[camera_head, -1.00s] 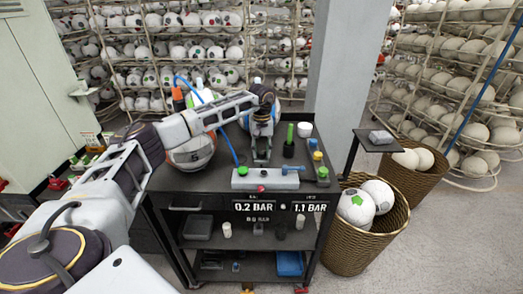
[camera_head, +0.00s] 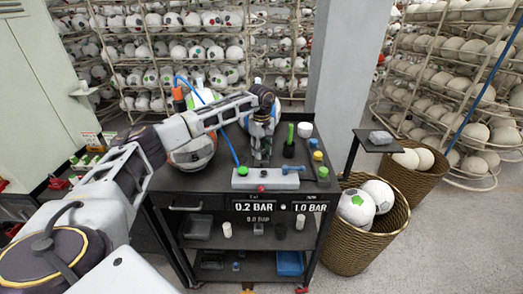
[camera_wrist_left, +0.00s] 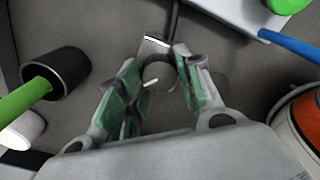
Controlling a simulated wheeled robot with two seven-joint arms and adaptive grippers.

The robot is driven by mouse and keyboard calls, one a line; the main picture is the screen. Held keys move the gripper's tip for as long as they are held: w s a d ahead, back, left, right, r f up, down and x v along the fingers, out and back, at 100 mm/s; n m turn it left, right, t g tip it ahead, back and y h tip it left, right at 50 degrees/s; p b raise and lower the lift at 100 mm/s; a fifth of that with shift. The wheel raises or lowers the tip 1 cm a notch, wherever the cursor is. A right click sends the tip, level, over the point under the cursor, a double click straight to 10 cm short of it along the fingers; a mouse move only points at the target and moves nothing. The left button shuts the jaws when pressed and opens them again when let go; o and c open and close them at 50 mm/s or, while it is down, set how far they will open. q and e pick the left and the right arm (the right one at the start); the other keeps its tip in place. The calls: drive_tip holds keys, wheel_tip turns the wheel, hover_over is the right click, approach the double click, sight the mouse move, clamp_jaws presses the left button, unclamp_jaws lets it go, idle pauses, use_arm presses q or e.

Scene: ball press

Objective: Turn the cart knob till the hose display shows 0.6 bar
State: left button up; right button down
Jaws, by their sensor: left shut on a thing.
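My left gripper (camera_head: 261,158) reaches down onto the top of the dark cart (camera_head: 210,180), behind the pale block. In the left wrist view its green-padded fingers (camera_wrist_left: 160,85) stand on both sides of a round grey knob (camera_wrist_left: 158,72) with a white mark, and are shut on it. In the head view the knob is hidden by the gripper. On the cart front, the left display (camera_head: 255,206) reads 0.2 BAR and the right display (camera_head: 309,207) reads 1.0 BAR. Their small labels are too small to read. My right gripper is not in view.
The pale block (camera_head: 262,180) with a green cap and a blue lever lies at the cart's front edge. A black cup (camera_head: 289,149) with a green stick stands right of the gripper, a ball (camera_head: 195,155) left. A ball basket (camera_head: 345,245) stands right of the cart.

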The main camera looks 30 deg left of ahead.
use_arm(q)
drive_tip(key=n, duration=1.3)
drive_tip(key=shift+s+r+n+p, duration=0.1)
drive_tip(key=shift+n+p, duration=0.3)
drive_tip(key=n, duration=0.4)
drive_tip(key=shift+n, duration=0.3)
drive_tip(key=shift+n+p, duration=0.4)
drive_tip(key=shift+n, duration=1.8)
drive_tip(key=o, duration=1)
